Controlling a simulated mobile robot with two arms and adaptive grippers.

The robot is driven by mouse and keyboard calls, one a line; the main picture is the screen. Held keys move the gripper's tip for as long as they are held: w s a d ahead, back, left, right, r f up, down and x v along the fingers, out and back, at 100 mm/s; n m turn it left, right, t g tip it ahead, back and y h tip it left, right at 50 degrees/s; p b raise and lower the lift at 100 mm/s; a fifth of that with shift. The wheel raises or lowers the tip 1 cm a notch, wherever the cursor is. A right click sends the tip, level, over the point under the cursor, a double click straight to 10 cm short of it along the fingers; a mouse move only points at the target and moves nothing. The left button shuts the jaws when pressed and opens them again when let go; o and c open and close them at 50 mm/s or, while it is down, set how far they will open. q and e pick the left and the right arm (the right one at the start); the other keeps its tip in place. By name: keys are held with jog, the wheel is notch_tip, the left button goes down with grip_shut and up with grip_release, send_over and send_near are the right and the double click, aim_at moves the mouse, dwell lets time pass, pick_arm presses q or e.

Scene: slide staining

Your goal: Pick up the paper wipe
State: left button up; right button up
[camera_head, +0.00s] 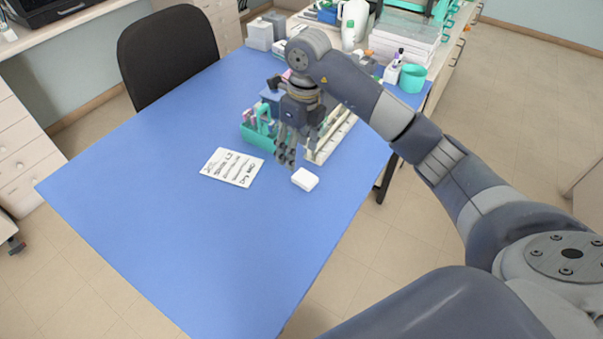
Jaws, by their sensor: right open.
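A small white block-like pad (305,180), which looks like the paper wipe, lies on the blue table (190,240) near its right edge. My right gripper (286,160) points down just behind and to the left of the pad. Its fingers are open and look empty, apart from the pad. The fingers are small here, so their height above the table is hard to tell. My left gripper is out of view.
A teal holder (258,140) and a pale rack (333,138) stand close behind the gripper, partly hidden. A teal cup (412,78) stands at the back right. The front of the table is clear.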

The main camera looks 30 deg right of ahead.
jog(key=d, duration=0.2)
jog(key=h+p, duration=0.1)
send_over(305, 177)
notch_tip(305, 177, down, 5)
jog(key=shift+d+r, duration=0.1)
jog(key=shift+d, duration=0.05)
jog(key=f+p, duration=0.1)
jog(key=f, duration=0.1)
jog(key=f+p, duration=0.1)
jog(key=f, duration=0.1)
jog(key=shift+s+a, duration=0.1)
jog(key=shift+a, duration=0.1)
jog(key=shift+f, duration=0.65)
jog(key=c, duration=0.7)
